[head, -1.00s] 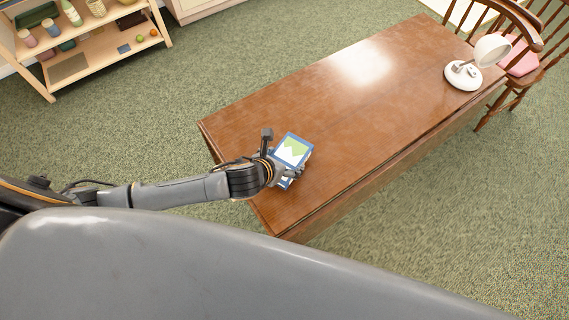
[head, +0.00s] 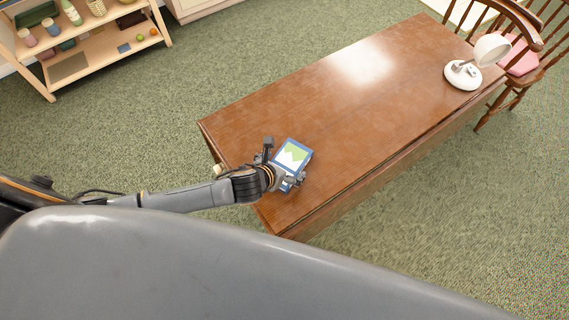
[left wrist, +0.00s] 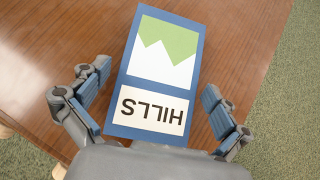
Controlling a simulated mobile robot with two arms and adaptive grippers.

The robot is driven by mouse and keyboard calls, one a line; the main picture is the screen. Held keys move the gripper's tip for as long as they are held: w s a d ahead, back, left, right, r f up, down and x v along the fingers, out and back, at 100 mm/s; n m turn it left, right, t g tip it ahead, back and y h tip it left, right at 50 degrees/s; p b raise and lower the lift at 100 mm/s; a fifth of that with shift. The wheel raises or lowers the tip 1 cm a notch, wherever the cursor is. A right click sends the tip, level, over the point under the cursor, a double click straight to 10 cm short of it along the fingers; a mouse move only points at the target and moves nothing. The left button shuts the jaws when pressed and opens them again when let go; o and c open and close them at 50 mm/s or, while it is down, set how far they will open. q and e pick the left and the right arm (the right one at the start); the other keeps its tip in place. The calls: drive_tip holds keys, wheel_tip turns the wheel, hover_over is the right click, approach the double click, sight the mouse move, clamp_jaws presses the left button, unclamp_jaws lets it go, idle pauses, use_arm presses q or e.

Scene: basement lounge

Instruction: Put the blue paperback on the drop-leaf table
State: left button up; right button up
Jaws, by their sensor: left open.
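The blue paperback (head: 291,156) has a green and white hill picture on its cover. It lies flat on the near left end of the brown drop-leaf table (head: 330,110). In the left wrist view the paperback (left wrist: 160,70) shows the word HILLS upside down, with bare table (left wrist: 235,60) around it. My left gripper (head: 284,172) is open at the near end of the paperback. In the left wrist view its fingers (left wrist: 155,100) stand on either side of the book, with a gap on each side. My right gripper is not in view.
A white lamp (head: 463,74) stands at the table's far right end, close to a wooden chair (head: 510,75) with a pink cushion. A wooden shelf (head: 100,50) with several small items is at upper left. Most of the tabletop is clear.

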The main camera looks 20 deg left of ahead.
use_arm(q)
drive_tip(key=shift+r, duration=0.1)
drive_tip(key=shift+s+r, duration=0.15)
drive_tip(key=v, duration=1.1)
drive_tip(key=shift+s+r, duration=0.25)
drive_tip(key=shift+a, duration=0.1)
